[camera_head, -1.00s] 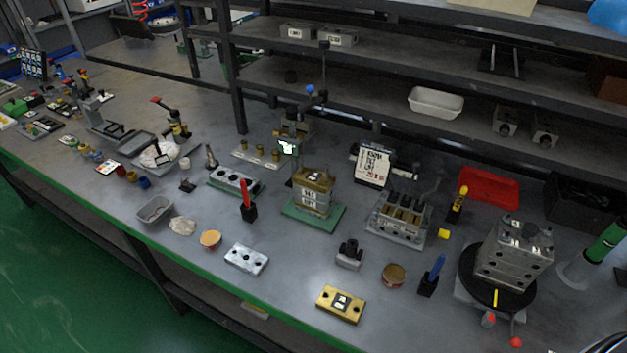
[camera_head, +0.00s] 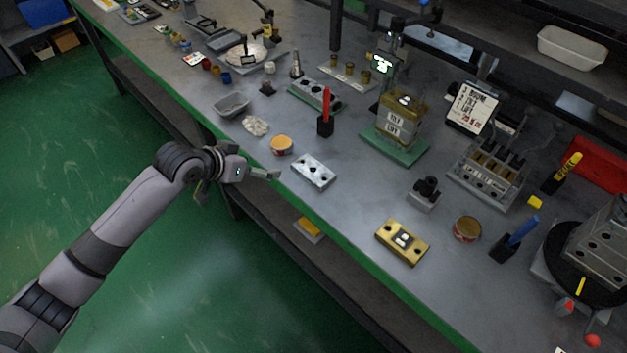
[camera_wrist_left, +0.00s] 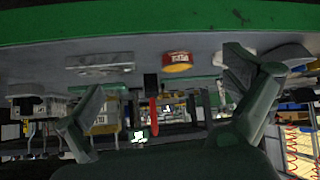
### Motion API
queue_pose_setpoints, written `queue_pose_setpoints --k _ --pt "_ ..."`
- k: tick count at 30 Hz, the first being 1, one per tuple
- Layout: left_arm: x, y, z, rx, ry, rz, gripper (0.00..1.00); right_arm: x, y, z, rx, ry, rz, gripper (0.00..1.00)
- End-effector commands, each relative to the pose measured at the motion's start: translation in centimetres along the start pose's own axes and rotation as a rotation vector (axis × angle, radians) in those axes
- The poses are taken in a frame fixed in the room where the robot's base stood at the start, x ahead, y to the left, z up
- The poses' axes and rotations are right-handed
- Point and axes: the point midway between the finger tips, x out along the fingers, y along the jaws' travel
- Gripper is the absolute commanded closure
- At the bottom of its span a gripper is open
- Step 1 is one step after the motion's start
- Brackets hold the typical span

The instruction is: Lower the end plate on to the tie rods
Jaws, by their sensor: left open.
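A silver plate with dark holes (camera_head: 313,172) lies flat near the table's front edge, and it also shows in the left wrist view (camera_wrist_left: 100,63). I cannot tell which is the end plate. A block assembly (camera_head: 485,172) stands at the right, with dark upright rods that may be the tie rods. My left gripper (camera_head: 238,188) is open and empty, left of the silver plate and apart from it, by the front edge. Its spread fingers show in the left wrist view (camera_wrist_left: 165,85).
A brass-topped block on a green base (camera_head: 396,118) stands behind the plates. A red-handled tool (camera_head: 325,112), an orange-topped tin (camera_head: 281,145), a dark clamp piece (camera_head: 425,193) and a turntable with a steel block (camera_head: 600,245) also stand about. Bare table lies between the two plates.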

Motion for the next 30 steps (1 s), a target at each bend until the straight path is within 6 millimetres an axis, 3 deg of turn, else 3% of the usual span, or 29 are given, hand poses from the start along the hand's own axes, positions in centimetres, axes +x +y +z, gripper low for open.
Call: queue_pose_setpoints --k 1,3,6,10,14,24,30 --pt "-1.7 1.8 -1.4 0.061 0.008 0.033 0.00 1.3 0.0 0.1 0.000 0.000 0.000 0.60" --pt "-4.0 4.0 -2.3 0.123 -0.003 0.073 0.00 1.8 0.0 0.1 0.000 0.000 0.000 0.60" --pt "-6.4 6.3 -2.6 0.185 -0.024 0.111 0.00 2.3 0.0 0.2 0.000 0.000 0.000 0.60" --pt "-7.5 7.6 -2.5 0.221 -0.041 0.131 0.00 2.4 0.0 0.2 0.000 0.000 0.000 0.60" --pt "-6.0 8.1 -2.4 0.220 -0.043 0.138 0.00 2.3 0.0 0.2 -0.001 0.000 0.000 0.60" --pt "1.3 9.0 -2.1 0.220 -0.042 0.135 0.00 2.0 0.0 0.2 -0.001 0.000 0.001 0.60" --pt "3.8 9.2 -2.0 0.221 -0.040 0.134 0.00 2.0 0.1 0.2 -0.002 0.000 0.001 0.60"
